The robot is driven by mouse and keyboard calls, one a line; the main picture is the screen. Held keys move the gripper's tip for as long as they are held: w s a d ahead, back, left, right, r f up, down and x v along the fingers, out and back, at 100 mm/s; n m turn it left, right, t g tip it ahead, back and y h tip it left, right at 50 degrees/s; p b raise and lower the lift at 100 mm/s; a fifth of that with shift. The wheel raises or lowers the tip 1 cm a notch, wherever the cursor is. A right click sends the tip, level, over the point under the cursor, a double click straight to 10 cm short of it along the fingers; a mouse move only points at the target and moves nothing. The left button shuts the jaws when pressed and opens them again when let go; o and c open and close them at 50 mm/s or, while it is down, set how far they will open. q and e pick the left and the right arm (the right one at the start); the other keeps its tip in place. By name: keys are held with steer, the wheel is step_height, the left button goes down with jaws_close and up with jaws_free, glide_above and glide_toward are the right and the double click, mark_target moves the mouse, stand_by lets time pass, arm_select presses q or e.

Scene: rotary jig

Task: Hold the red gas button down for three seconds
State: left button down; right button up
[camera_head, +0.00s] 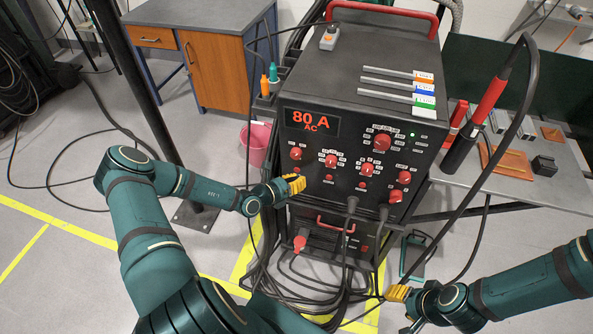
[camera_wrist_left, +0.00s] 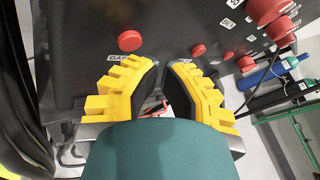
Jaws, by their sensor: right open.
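The red gas button (camera_wrist_left: 130,40) is a small round button on the dark panel of the welding machine (camera_head: 350,75). In the left wrist view it stands fully visible above the left finger, with its label partly covered by that finger. In the head view it is a small red spot (camera_head: 297,169) just above my left gripper (camera_head: 296,185). The left fingertips (camera_wrist_left: 162,64) are close to the panel and beside the button, not over it; a narrow gap shows between them. Whether they touch the panel is unclear. My right gripper (camera_head: 401,308) is open at the bottom right, away from the panel.
Other red buttons (camera_wrist_left: 198,50) and larger red knobs (camera_head: 382,141) crowd the panel. Thick cables (camera_head: 345,285) hang below it. A black post (camera_head: 135,80) stands left of the machine, and a side table (camera_head: 480,185) on the right holds a torch.

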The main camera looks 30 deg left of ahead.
arm_select(q)
steer(key=shift+w, duration=0.35)
steer(key=shift+w+a, duration=0.15)
steer(key=shift+w, duration=0.25)
stand_by(1.3)
steer(key=shift+s+p, duration=0.15)
steer(key=shift+p, duration=0.15)
stand_by(2.1)
steer(key=shift+s+r+p, duration=0.1)
steer(key=shift+s+p, duration=0.25)
steer(key=shift+p, duration=0.05)
steer(key=shift+s, duration=0.3)
steer(key=shift+d, duration=0.2)
